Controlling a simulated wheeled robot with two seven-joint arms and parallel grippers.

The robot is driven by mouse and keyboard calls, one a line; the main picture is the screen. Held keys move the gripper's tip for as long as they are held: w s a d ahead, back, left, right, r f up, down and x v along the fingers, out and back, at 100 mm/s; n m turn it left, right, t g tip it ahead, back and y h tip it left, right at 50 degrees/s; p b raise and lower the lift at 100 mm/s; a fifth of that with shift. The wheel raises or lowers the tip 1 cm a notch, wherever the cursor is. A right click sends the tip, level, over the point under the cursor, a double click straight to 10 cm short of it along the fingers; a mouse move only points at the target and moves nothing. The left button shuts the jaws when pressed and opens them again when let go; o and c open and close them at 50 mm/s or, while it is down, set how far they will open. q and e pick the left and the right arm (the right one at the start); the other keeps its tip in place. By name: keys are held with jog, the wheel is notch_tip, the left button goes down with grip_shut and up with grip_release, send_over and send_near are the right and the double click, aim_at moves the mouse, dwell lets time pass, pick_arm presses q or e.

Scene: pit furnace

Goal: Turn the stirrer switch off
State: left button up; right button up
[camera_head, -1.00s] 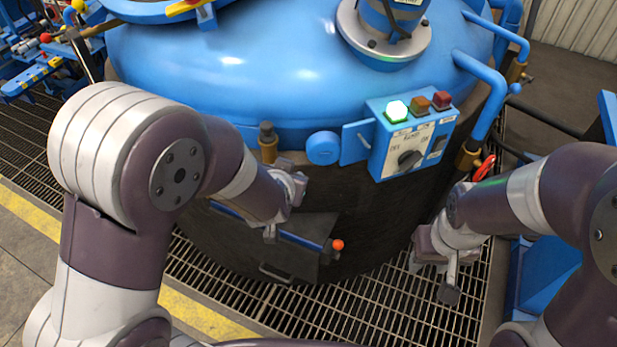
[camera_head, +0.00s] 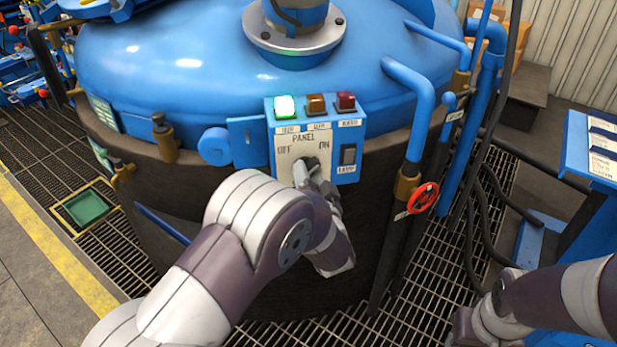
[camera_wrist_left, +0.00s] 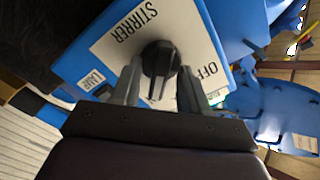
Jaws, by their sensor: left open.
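The blue control box (camera_head: 345,175) on the furnace side carries a pale panel plate with OFF at its left and ON at its right. The black stirrer knob (camera_head: 312,163) sits in the plate, mostly hidden by my left gripper (camera_head: 308,178). In the left wrist view, the knob (camera_wrist_left: 160,58) lies between the tips of my open left gripper (camera_wrist_left: 160,85), one finger on each side. STIRRER and OFF are printed beside it. I cannot tell whether the fingers touch it or which way it points. My right gripper (camera_head: 467,326) is low at the right, its fingers unclear.
A lit green lamp (camera_head: 285,106), an amber lamp (camera_head: 316,104) and a red lamp (camera_head: 346,102) top the box. A dark lamp switch (camera_head: 348,155) is right of the knob. A red valve wheel (camera_head: 423,198) and blue pipes (camera_head: 421,120) stand farther right.

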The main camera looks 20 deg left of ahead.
pick_arm(q)
jog(key=shift+w, duration=0.25)
jog(key=shift+a, duration=0.1)
grip_shut()
